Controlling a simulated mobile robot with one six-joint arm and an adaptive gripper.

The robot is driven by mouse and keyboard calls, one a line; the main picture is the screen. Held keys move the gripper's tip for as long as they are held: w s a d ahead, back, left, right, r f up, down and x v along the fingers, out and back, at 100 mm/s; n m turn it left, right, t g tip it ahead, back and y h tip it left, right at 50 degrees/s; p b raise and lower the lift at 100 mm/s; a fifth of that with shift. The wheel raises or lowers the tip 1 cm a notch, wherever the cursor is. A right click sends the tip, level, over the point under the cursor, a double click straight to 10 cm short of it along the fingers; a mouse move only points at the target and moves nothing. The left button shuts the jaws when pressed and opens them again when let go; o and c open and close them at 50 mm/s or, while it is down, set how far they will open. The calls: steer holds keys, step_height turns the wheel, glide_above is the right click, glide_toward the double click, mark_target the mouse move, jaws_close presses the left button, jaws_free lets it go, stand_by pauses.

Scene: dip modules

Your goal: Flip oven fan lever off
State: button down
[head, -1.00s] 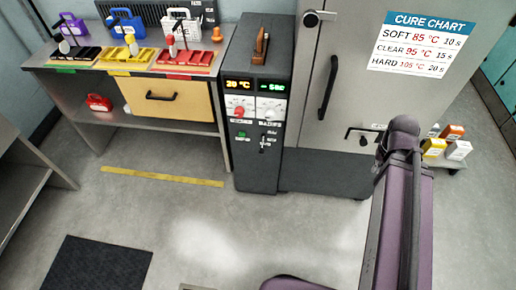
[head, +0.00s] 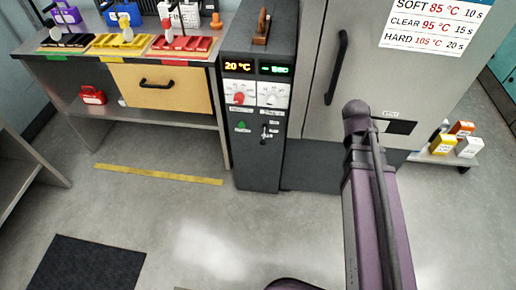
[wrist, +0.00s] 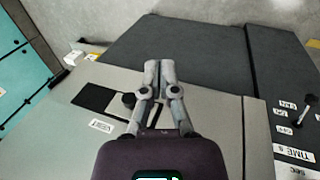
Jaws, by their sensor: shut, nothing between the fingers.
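The grey oven (head: 355,60) has a black plate (head: 400,127) low on its front, with a small white label above it. In the head view my arm covers the area left of the plate, where the black lever showed earlier. In the wrist view the plate (wrist: 92,97) has a dark round knob (wrist: 128,100) at its right end, likely part of the fan lever. My gripper (wrist: 158,64) is shut and empty, close beside this knob. Its finger linkage partly hides the lever, so contact and the lever's position cannot be told. The gripper is hidden in the head view.
A dark control box (head: 258,100) with displays, knobs and a slider stands left of the oven. A workbench (head: 130,60) with coloured modules is farther left. Small boxes (head: 467,147) stand on a low shelf at right. The floor in front is clear.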

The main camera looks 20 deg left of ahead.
steer(key=w+a+f+n+t+h+b, duration=0.3)
steer(key=w+a+f+b, duration=0.1)
steer(key=a+f+b, duration=0.55)
steer(key=s+a+f+n+t+b, duration=0.1)
steer(key=a+f+n+t+b, duration=0.1)
steer(key=a+b, duration=0.6)
steer(key=s+a+f+n+t+b, duration=0.1)
steer(key=a+f+n+t+b, duration=0.2)
steer(key=a, duration=1.1)
steer(key=s+a+f+n+t+b, duration=0.1)
steer(key=a+f+n+t+b, duration=0.2)
steer(key=a+b, duration=0.8)
step_height(320, 180, down, 3)
steer(key=shift+a+t+b, duration=0.4)
steer(key=shift+t+b, duration=0.45)
steer(key=shift+t, duration=0.35)
steer(key=b+x, duration=0.1)
steer(key=x, duration=0.9)
steer(key=shift+b, duration=0.4)
steer(key=shift+d+r+p, duration=0.1)
steer(key=shift+d+p, duration=0.2)
steer(key=shift+p, duration=0.05)
steer(key=shift+s+a, duration=0.1)
